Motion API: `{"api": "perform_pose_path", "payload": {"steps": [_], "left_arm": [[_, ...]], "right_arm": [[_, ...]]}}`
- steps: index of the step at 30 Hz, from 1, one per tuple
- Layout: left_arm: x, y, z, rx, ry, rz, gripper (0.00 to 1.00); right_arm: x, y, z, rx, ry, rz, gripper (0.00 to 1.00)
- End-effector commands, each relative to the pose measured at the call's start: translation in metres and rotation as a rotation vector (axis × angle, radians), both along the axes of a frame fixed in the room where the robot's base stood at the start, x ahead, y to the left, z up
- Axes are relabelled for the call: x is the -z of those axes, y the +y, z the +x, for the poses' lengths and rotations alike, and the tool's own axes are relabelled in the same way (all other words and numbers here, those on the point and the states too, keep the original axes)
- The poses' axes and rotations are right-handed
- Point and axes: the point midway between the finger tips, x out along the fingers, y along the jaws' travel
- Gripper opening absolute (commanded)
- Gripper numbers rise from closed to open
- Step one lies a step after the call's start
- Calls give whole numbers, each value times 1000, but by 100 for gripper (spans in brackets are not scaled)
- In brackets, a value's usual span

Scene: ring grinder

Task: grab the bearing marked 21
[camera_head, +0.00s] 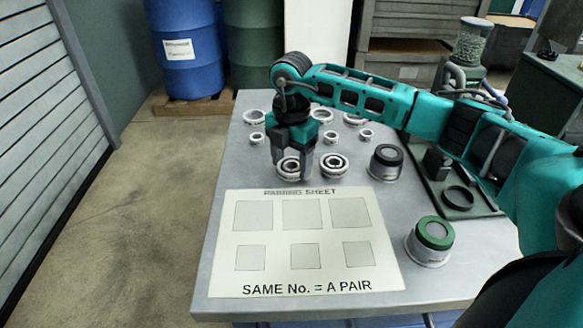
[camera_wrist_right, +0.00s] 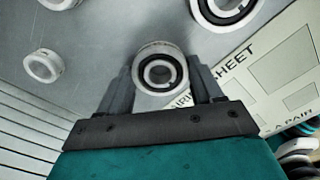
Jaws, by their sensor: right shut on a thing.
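My right gripper (camera_head: 292,160) reaches down over the table from the right. It is shut on a ring-shaped bearing (camera_head: 289,168), which sits between the fingers in the right wrist view (camera_wrist_right: 160,75). No number can be read on it. A second bearing (camera_head: 334,165) lies just to its right, and it also shows in the wrist view (camera_wrist_right: 226,10). Several smaller or similar rings lie farther back, such as one ring (camera_head: 254,117) and another ring (camera_head: 366,135). My left gripper is not in view.
A white sheet (camera_head: 270,274) with empty grey squares lies in front, reading "SAME No. = A PAIR". A dark-topped round part (camera_head: 386,160) and a green-topped one (camera_head: 433,236) stand to the right.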

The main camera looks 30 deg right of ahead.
Motion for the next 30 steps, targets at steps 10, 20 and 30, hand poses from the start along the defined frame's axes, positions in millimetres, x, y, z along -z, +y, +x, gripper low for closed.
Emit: {"api": "perform_pose_path", "payload": {"steps": [10, 20, 30], "left_arm": [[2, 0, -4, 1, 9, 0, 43], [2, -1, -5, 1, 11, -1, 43], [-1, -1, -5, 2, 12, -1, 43]], "right_arm": [[-1, 0, 0, 0, -2, 1, 26], [-6, 0, 1, 0, -3, 1, 26], [-66, 0, 1, 0, -8, 1, 26]]}}
